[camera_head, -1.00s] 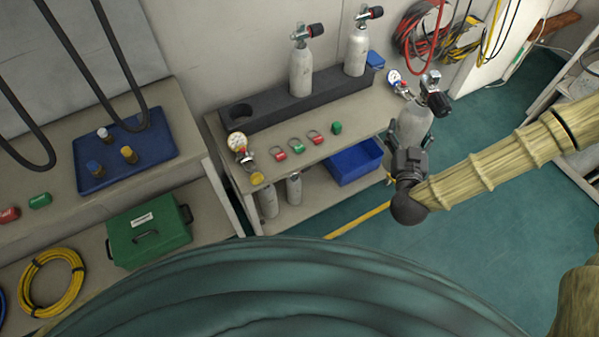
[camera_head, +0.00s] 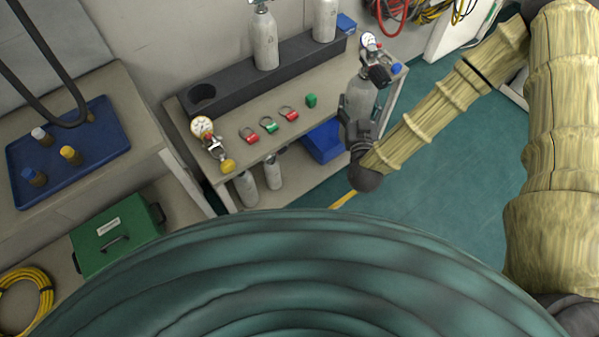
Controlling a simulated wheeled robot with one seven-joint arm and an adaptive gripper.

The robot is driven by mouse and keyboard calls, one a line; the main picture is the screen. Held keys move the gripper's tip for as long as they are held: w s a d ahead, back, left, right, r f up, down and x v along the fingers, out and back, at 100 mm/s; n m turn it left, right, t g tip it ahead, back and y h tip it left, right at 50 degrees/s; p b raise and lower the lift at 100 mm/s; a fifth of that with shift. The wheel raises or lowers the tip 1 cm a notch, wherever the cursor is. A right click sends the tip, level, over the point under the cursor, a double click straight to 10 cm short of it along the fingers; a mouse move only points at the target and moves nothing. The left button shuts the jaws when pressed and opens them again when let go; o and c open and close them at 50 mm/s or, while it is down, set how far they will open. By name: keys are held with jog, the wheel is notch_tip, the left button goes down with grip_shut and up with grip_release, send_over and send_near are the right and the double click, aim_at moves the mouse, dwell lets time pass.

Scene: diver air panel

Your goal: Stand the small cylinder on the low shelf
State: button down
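My gripper (camera_head: 359,112) is shut on a grey cylinder (camera_head: 362,94) with a black valve knob. It holds the cylinder roughly upright in front of the right end of the bench. The cylinder's lower part is partly hidden by the gripper. The low shelf (camera_head: 300,188) is under the bench top, to the left of and below my gripper. Two grey cylinders (camera_head: 246,188) (camera_head: 272,172) stand at its left part, their upper ends partly hidden by the bench top.
A blue bin (camera_head: 322,142) sits on the low shelf's right part. The bench top carries a dark rack (camera_head: 225,92) with two cylinders, gauges (camera_head: 203,128) and red and green tags (camera_head: 269,125). A green case (camera_head: 118,232) stands at left. Floor at right is clear.

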jog(key=a+f+m+h+b, duration=0.1)
jog(key=a+f+b, duration=0.2)
jog(key=f+b, duration=1.6)
jog(key=a+f+b, duration=0.3)
jog(key=f+b, duration=1.1)
jog(key=f, duration=1)
jog(key=w+a+f+b, duration=0.2)
jog(key=w+a+b, duration=0.2)
jog(key=w, duration=0.3)
jog(key=w+a+f+b, duration=0.3)
jog(key=w+a+b, duration=0.2)
jog(key=w, duration=0.3)
jog(key=shift+w+a+f+h, duration=0.2)
jog(key=shift+a+h, duration=0.2)
jog(key=shift+a, duration=0.5)
jog(key=shift+f, duration=0.1)
jog(key=shift+c, duration=0.8)
grip_release()
jog(key=shift+f+b, duration=0.1)
jog(key=shift+b, duration=0.2)
jog(key=shift+s, duration=0.1)
